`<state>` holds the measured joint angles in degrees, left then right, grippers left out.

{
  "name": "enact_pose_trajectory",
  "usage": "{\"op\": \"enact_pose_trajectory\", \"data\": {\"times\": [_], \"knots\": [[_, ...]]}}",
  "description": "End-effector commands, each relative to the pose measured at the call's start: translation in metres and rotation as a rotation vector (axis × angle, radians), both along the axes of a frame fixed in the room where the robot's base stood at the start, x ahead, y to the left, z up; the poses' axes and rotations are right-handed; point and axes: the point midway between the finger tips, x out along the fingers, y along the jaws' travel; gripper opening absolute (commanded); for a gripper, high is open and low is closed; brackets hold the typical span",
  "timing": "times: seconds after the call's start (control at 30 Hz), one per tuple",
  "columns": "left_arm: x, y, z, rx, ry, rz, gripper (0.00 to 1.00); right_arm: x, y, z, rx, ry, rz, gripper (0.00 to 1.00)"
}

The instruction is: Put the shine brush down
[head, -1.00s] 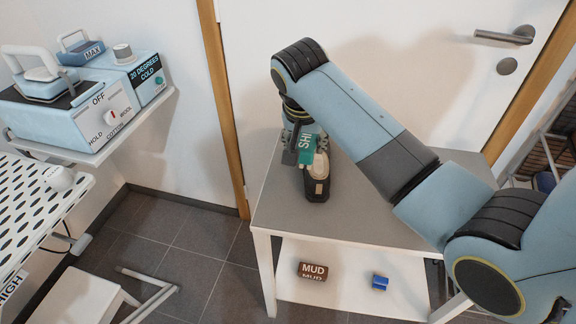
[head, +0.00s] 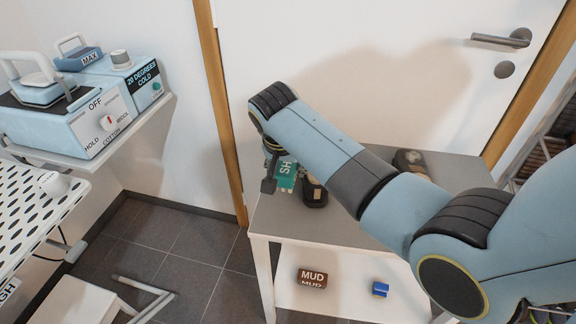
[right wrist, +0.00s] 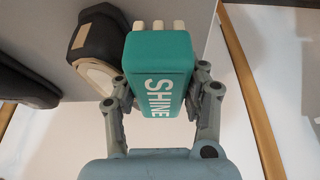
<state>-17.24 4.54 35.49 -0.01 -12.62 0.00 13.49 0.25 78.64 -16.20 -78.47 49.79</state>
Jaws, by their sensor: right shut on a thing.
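The shine brush (head: 285,174) is a green block lettered SHINE with pale bristle tufts. It also shows large in the right wrist view (right wrist: 158,75). My right gripper (right wrist: 160,92) is shut on its two sides. In the head view the right gripper (head: 278,180) holds the brush at the left edge of the small grey-topped table (head: 330,225), just left of a dark shoe (head: 315,192). Whether the brush touches the tabletop cannot be told. My left gripper is not in view.
Another shoe (head: 410,160) stands at the table's back right, partly behind my arm. The lower shelf (head: 345,300) holds a brown MUD brush (head: 312,278) and a blue block (head: 380,289). The tabletop's front left is clear. A door (head: 400,60) is behind.

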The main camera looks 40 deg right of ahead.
Motion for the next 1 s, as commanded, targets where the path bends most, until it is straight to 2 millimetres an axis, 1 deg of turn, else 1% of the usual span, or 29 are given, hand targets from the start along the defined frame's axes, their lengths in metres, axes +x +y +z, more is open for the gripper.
{"op": "enact_pose_trajectory", "data": {"times": [0.2,0.33,0.37,0.43,0.77,0.87,0.97,1.0], "knots": [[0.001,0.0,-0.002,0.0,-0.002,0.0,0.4,0.0,0.0,-0.007,-0.001,0.001,0.0,0.0],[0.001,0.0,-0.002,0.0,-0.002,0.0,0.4,0.0,0.0,-0.008,0.0,0.0,-0.001,0.0],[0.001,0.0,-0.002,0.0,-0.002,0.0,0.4,0.0,0.0,-0.008,-0.001,0.001,0.0,0.44],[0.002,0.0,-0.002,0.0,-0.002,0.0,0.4,0.0,0.0,-0.008,-0.001,0.001,0.0,0.52],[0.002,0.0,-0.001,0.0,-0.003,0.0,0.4,0.0,0.0,-0.005,-0.001,0.001,0.0,0.52],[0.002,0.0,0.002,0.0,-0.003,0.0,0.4,0.001,0.0,0.006,0.0,-0.003,0.0,0.52],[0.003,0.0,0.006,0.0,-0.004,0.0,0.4,-0.003,0.006,0.024,0.002,-0.004,0.0,0.52],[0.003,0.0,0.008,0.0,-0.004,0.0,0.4,-0.006,0.009,0.033,0.003,-0.005,0.0,0.52]]}}
